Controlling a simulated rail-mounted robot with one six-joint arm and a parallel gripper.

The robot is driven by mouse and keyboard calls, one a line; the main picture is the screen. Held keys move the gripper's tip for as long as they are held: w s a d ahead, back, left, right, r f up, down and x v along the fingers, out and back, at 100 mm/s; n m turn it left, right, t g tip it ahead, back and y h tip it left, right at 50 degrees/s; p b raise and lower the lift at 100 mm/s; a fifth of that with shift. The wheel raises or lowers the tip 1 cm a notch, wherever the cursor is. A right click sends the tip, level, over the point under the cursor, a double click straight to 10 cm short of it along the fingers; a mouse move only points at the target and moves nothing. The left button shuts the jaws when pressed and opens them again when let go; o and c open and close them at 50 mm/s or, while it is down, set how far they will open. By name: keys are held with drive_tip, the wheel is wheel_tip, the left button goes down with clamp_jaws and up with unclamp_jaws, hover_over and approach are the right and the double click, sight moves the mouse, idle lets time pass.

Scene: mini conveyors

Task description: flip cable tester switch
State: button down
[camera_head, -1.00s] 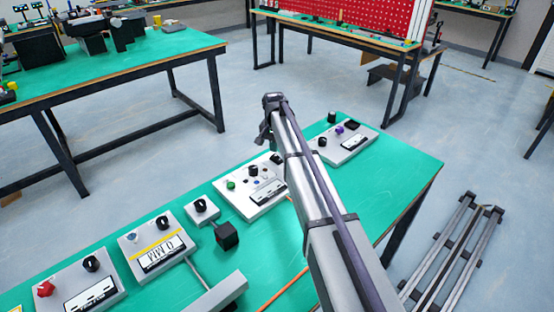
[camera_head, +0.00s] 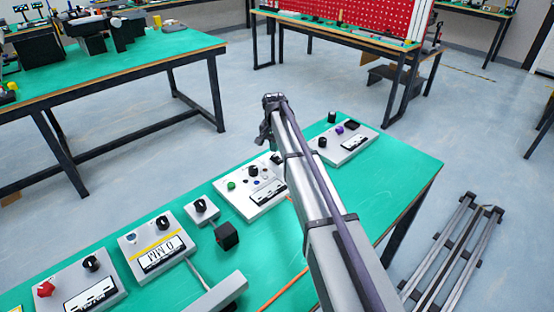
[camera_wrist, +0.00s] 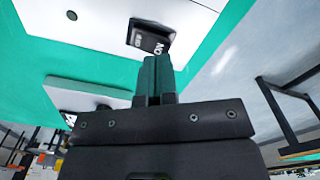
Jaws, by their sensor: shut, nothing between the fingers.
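In the wrist view a black rocker switch (camera_wrist: 150,38) with white ON lettering sits on a white device panel (camera_wrist: 105,18). My gripper (camera_wrist: 155,62) is shut and empty, its fingertips close to the switch's lower edge; whether they touch it I cannot tell. In the head view my arm hides the fingertips. A white panel with several knobs and buttons (camera_head: 241,203) lies left of my arm, and another panel (camera_head: 346,149) with a black rectangular part (camera_head: 353,125) lies to the right. Which one is the cable tester I cannot tell.
The panels stand on a green-topped bench (camera_head: 386,183). A small box with a black knob (camera_head: 201,210), a black cube (camera_head: 227,236), a meter (camera_head: 158,248) and a panel with a red knob (camera_head: 80,288) are to the left. A second white box (camera_wrist: 98,92) shows below the switch's panel.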

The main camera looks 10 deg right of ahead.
sight(275, 155)
drive_tip(key=shift+f+b, duration=1.35)
idle(0.6)
wheel_tip(275, 155, up, 7)
drive_tip(key=p, duration=0.7)
drive_tip(key=shift+r, duration=0.15)
